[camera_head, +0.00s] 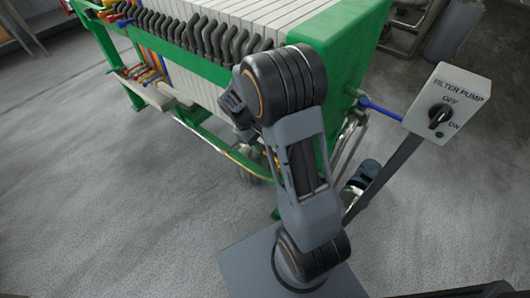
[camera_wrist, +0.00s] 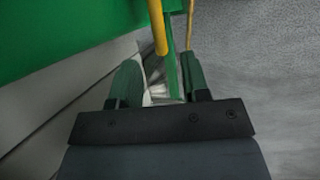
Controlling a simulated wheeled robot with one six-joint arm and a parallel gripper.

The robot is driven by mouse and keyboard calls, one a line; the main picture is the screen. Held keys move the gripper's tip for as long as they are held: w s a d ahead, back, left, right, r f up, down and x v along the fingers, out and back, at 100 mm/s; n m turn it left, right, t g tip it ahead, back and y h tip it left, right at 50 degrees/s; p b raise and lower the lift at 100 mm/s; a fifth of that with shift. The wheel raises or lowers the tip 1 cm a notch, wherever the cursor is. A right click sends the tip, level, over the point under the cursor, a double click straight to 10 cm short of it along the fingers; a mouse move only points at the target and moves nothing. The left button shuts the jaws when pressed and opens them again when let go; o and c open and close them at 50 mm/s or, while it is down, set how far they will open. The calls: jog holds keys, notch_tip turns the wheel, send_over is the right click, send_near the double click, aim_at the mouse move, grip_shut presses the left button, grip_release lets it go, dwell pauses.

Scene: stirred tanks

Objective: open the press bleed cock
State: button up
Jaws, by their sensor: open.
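The green-framed press (camera_head: 345,60) with its row of pale plates fills the top of the head view. No label marks the bleed cock, so I cannot tell for certain which part it is. A yellow bar (camera_wrist: 158,28) comes down from the top of the wrist view, in line with the gap between my fingers. My gripper (camera_wrist: 160,72) is open, and I see nothing held between its fingers. In the head view my gripper (camera_head: 237,108) is beside the press, partly hidden by my arm. A blue lever (camera_head: 381,108) sticks out at the press's right end.
A FILTER PUMP switch box (camera_head: 447,103) stands on a post at the right. Dark curved handles (camera_head: 200,35) line the press's near side. Red, yellow and blue parts (camera_head: 147,76) sit at its left. Grey floor (camera_head: 110,190) is clear at the left front.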

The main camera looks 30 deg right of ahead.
jog(key=shift+b+x, duration=0.35)
jog(key=shift+x, duration=1.85)
grip_shut()
